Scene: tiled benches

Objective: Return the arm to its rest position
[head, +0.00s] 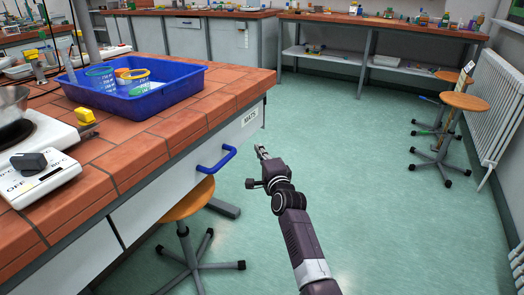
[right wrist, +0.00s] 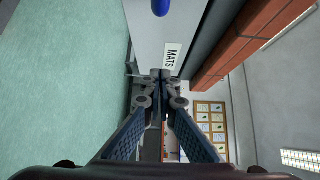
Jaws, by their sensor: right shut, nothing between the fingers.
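My right arm (head: 300,245) reaches up from the bottom of the head view over the green floor. Its gripper (head: 262,152) is just right of the tiled bench's end, in front of the drawer side and below the bench top. In the right wrist view the gripper's fingers (right wrist: 160,76) are together and hold nothing. They point toward the bench side with the "MATS" label (right wrist: 173,55). My left gripper is not in view.
The tiled bench (head: 150,150) holds a blue tray (head: 185,88) with beakers. A blue drawer handle (head: 217,160) sticks out left of my right gripper. A stool (head: 188,200) stands below it. Open floor (head: 370,190) lies to the right, with stools (head: 464,102) by the radiator.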

